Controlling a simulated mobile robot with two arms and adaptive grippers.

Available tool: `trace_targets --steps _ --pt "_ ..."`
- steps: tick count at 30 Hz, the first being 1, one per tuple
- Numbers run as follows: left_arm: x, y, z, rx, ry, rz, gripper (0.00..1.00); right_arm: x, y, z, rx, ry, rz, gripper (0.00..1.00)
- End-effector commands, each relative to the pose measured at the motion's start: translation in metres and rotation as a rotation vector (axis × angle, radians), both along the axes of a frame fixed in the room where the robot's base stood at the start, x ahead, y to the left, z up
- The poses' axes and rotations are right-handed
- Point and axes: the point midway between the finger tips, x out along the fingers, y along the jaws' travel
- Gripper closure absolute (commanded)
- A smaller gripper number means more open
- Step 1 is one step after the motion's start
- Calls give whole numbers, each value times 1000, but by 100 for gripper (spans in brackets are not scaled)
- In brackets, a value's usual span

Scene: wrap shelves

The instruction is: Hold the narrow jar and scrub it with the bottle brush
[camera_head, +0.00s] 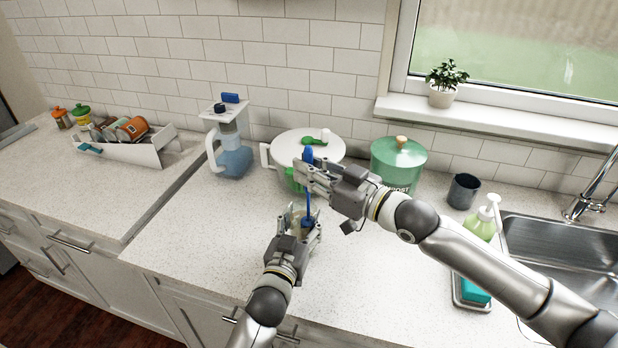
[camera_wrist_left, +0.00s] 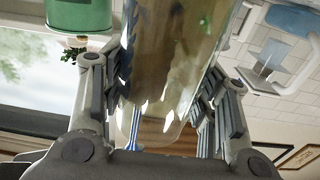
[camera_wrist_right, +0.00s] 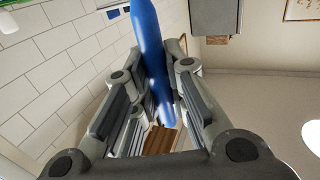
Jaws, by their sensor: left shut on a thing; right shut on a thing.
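The narrow jar is clear glass and fills the middle of the left wrist view (camera_wrist_left: 168,65), between the fingers of my left gripper (camera_wrist_left: 165,110). In the head view my left gripper (camera_head: 302,218) is shut on it above the counter front; fingers hide most of the jar. My right gripper (camera_head: 303,174) is above it, shut on the blue handle of the bottle brush (camera_head: 308,155). The handle also shows in the right wrist view (camera_wrist_right: 152,60). The blue shaft points down to the jar's mouth. A dark blue part sits at the mouth; how deep the brush reaches is unclear.
Behind the grippers stand a white lidded pot (camera_head: 290,146), a green canister (camera_head: 398,160) and a pitcher (camera_head: 233,150). A dark cup (camera_head: 463,191), soap bottle (camera_head: 482,222) and sink (camera_head: 565,250) are at right. A filled rack (camera_head: 145,153) is at left. The left-centre counter is clear.

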Motion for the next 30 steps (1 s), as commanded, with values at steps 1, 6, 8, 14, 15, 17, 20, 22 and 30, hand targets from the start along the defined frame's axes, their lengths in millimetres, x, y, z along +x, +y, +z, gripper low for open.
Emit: trace_targets --steps 1,6,8,14,15,17,20,22,30 --pt "0 0 0 1 0 1 74 0 0 6 1 -2 0 100" --pt "0 0 0 1 0 1 74 0 0 21 0 -3 0 100" --pt "0 0 0 1 0 1 74 0 0 26 1 -2 0 100" --pt "0 0 0 1 0 1 74 0 0 31 1 1 0 100" --pt "0 0 0 1 0 1 74 0 0 30 0 1 0 100" --pt "0 0 0 1 0 1 74 0 0 27 0 1 0 100" --pt "0 0 0 1 0 1 74 0 0 18 -1 2 -1 100" --pt "0 0 0 1 0 1 74 0 0 12 0 1 -1 100" --pt "0 0 0 1 0 1 74 0 0 -13 -1 1 -1 100"
